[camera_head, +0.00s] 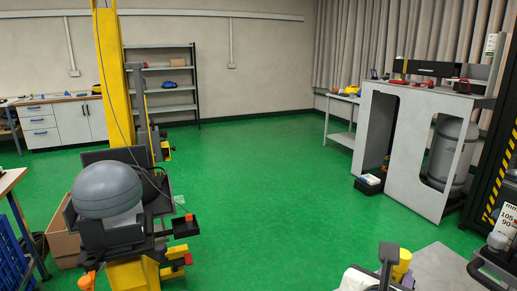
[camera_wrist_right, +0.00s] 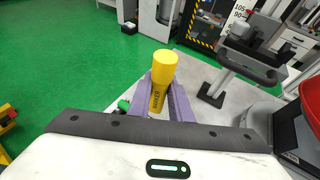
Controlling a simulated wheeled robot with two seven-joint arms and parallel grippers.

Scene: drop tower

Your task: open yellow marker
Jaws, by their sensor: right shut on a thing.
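The yellow marker (camera_wrist_right: 160,82) stands up between the purple fingers of my right gripper (camera_wrist_right: 163,102) in the right wrist view. Its wide yellow top points away from my wrist and dark lettering shows on its side. My right gripper is shut on its lower part, which the fingers partly hide. In the head view the marker (camera_head: 402,265) shows at the bottom right, beside a dark upright part. I cannot make out a separation between cap and body. My left gripper is not in view.
The drop tower with a yellow column (camera_head: 112,70) and grey dome (camera_head: 107,188) stands at the left. A grey cabinet (camera_head: 382,120) stands at the right. A grey surface (camera_head: 440,272) lies beside my right gripper. The green floor (camera_head: 290,180) between is clear.

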